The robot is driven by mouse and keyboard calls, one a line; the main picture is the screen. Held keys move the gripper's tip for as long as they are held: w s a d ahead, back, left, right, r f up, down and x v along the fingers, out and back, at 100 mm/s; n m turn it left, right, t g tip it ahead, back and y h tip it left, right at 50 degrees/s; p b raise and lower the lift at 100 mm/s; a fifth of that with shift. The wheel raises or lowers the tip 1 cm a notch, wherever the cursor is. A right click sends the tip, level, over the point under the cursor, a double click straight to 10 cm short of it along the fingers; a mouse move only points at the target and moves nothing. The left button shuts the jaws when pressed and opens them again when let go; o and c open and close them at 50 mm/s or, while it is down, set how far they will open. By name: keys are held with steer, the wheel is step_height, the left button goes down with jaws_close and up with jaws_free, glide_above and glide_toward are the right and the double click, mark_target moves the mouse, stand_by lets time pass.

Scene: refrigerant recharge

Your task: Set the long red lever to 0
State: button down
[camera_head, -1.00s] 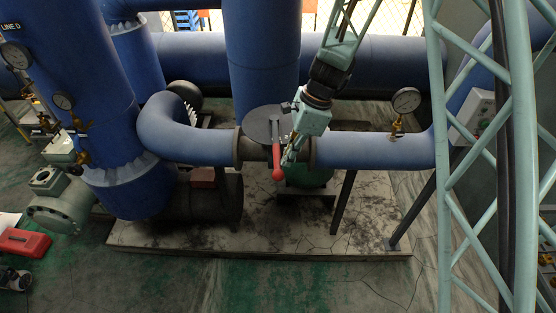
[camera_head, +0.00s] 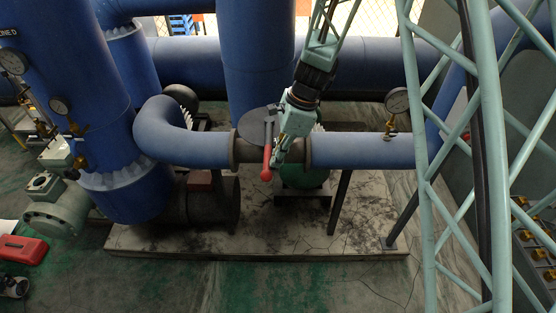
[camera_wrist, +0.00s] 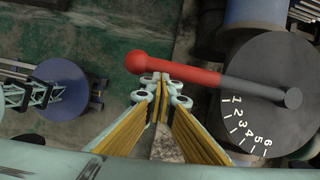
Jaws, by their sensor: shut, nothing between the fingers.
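The long red lever (camera_head: 267,160) is on the valve in the middle of the pipe, its ball end toward the camera. In the wrist view its red grip (camera_wrist: 178,68) points left from a grey arm and a pivot on the round dark dial (camera_wrist: 262,80). White numbers 1 to 6 show on the dial; the lever lies just above the 1. No 0 is visible; the lever may cover it. My gripper (camera_head: 277,163) is shut and empty. In the wrist view its fingertips (camera_wrist: 161,80) are right beside the red grip, seemingly touching its side.
A horizontal blue pipe (camera_head: 365,148) runs right from the valve, with a gauge (camera_head: 397,100) on it. A large vertical blue pipe (camera_head: 258,60) stands behind the valve. The concrete floor pad (camera_head: 280,235) in front is clear.

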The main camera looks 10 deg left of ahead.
steer(key=shift+s+a+r, duration=0.1)
steer(key=shift+a, duration=0.15)
steer(key=w+d+r, duration=0.1)
steer(key=d+r, duration=0.6)
steer(key=r, duration=0.3)
steer(key=shift+w+d, duration=0.15)
steer(key=shift+w, duration=0.1)
stand_by(0.5)
